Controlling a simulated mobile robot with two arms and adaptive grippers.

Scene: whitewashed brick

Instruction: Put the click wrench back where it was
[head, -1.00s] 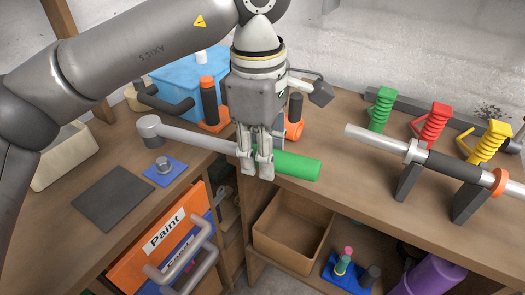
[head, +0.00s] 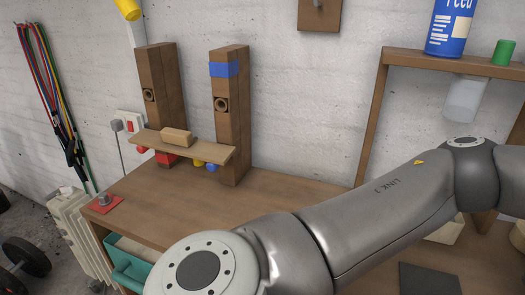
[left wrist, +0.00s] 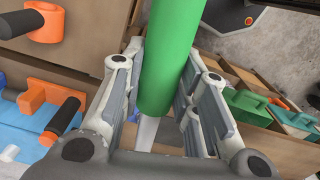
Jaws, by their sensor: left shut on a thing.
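The click wrench (left wrist: 171,55) shows in the left wrist view as a green handle with a pale shaft below it. My left gripper (left wrist: 160,98) is shut on it, with grey fingers on both sides of the handle. The wrench's head is hidden in that view. In the head view my left arm crosses the lower right, but its gripper and the wrench are out of the picture. My right gripper is in neither view.
Two wooden posts (head: 232,125) with holes stand on the bench (head: 285,195), a board (head: 205,150) with a small block (head: 176,136) across them. A red plate (head: 104,204) lies at the bench's left end. A dark mat (head: 428,278) lies lower right.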

